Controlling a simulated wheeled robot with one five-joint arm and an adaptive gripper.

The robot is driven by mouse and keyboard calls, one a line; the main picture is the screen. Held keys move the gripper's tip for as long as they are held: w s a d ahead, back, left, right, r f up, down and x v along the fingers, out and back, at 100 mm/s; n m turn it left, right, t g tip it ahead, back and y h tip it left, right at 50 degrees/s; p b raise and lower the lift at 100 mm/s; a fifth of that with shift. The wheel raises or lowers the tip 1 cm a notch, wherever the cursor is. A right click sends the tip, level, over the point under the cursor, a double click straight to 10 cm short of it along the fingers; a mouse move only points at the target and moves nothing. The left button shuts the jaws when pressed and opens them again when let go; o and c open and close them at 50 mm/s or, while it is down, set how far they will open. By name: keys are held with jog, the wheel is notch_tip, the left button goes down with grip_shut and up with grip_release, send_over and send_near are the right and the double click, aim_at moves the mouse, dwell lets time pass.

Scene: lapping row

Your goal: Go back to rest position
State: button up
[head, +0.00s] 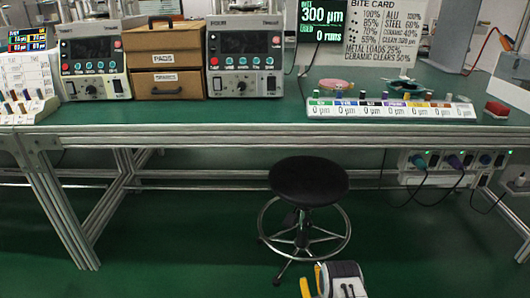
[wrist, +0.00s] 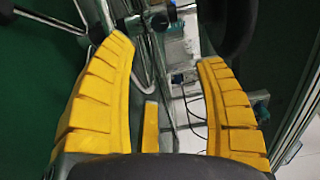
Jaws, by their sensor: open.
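My gripper (head: 311,277) shows at the bottom edge of the head view, low in front of the bench and below the black stool (head: 308,182). In the wrist view my gripper (wrist: 166,54) has its two ridged yellow fingers spread wide apart, with nothing held between them. Beyond the fingers are metal legs, cables and green floor, and a dark rounded shape at the top that I cannot name for sure.
The green-topped bench (head: 250,113) spans the view, carrying two control units (head: 93,62) (head: 244,60), brown drawers (head: 165,60), a labelled strip (head: 392,110) and a red block (head: 496,108). A socket box (head: 455,160) hangs beneath. Green floor (head: 180,262) is clear left of the stool.

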jog(key=w+r+n+g+p, duration=0.2)
jog(key=w+r+p, duration=0.25)
jog(key=r, duration=0.65)
jog(key=w+r+n+g+p, duration=0.1)
jog(key=w+r+n+p, duration=0.15)
jog(key=r+p, duration=0.6)
notch_tip(320, 180, up, 23)
jog(key=s+n+g+p, duration=0.3)
jog(key=n+p, duration=0.1)
jog(key=p, duration=0.3)
jog(key=s+r+n+g+p, duration=0.2)
jog(key=s+r+p, duration=0.3)
jog(key=s+r, duration=0.45)
jog(key=s+r+n+g+p, duration=0.25)
jog(key=s+r+p, duration=0.3)
jog(key=r, duration=0.65)
jog(key=s+r+n+g+p, duration=0.2)
jog(key=s+r+p, duration=0.2)
jog(key=s, duration=0.7)
jog(key=s+r+n+g+p, duration=0.2)
jog(key=s+r+p, duration=0.3)
jog(key=s+r, duration=0.3)
jog(key=s, duration=0.4)
jog(key=shift+d+n, duration=0.2)
jog(key=shift+n, duration=0.2)
